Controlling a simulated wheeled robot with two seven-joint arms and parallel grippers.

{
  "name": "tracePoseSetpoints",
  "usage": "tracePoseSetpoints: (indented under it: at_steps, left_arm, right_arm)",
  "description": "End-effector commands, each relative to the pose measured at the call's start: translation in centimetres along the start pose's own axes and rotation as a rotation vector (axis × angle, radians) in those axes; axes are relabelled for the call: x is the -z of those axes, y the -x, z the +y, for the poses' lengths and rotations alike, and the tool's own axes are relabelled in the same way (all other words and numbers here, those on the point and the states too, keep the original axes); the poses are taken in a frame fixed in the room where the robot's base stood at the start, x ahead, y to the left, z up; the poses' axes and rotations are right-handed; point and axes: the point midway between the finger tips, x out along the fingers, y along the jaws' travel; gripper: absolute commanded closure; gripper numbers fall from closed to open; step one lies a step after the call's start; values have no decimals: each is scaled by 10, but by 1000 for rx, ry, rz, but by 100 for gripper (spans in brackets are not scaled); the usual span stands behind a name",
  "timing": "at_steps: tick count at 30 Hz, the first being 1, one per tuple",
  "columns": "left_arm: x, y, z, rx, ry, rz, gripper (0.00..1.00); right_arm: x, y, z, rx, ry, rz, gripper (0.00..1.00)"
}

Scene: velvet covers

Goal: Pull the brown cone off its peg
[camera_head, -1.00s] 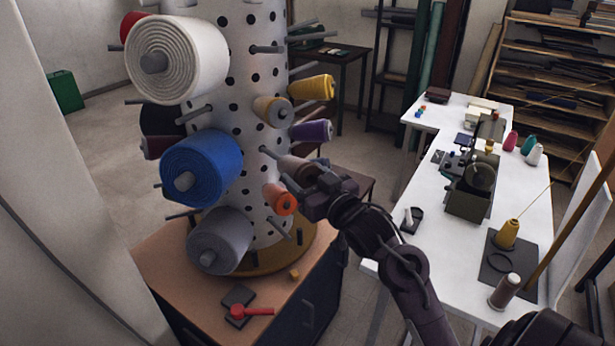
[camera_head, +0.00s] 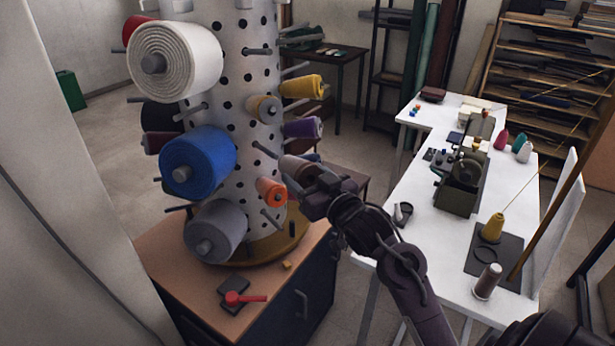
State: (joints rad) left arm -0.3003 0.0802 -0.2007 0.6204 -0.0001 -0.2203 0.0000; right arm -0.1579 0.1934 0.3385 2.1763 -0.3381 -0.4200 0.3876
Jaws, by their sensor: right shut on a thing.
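A thin peg (camera_head: 265,150) sticks out of the column towards the cone. I cannot tell whether the peg's tip is still inside the cone. My left gripper is not in view.
An orange spool (camera_head: 271,192) sits just below left of the gripper, a purple one (camera_head: 303,128) above. Blue (camera_head: 197,163), white (camera_head: 175,60) and grey (camera_head: 216,232) spools crowd the column's left. A white table (camera_head: 425,220) stands right.

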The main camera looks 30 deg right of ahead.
Motion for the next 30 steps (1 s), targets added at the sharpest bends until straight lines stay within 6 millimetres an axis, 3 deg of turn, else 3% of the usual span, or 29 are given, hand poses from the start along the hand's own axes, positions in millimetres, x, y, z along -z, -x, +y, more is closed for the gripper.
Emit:
tracePoseSetpoints:
  at_steps: [7, 21, 30]
  left_arm:
    - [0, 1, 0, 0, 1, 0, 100]
    - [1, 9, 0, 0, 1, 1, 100]
    - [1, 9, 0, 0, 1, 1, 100]
  right_arm:
    - [0, 5, 0, 0, 1, 0, 63]
    - [0, 47, 0, -1, 0, -1, 63]
    - [0, 50, 0, 0, 0, 1, 63]
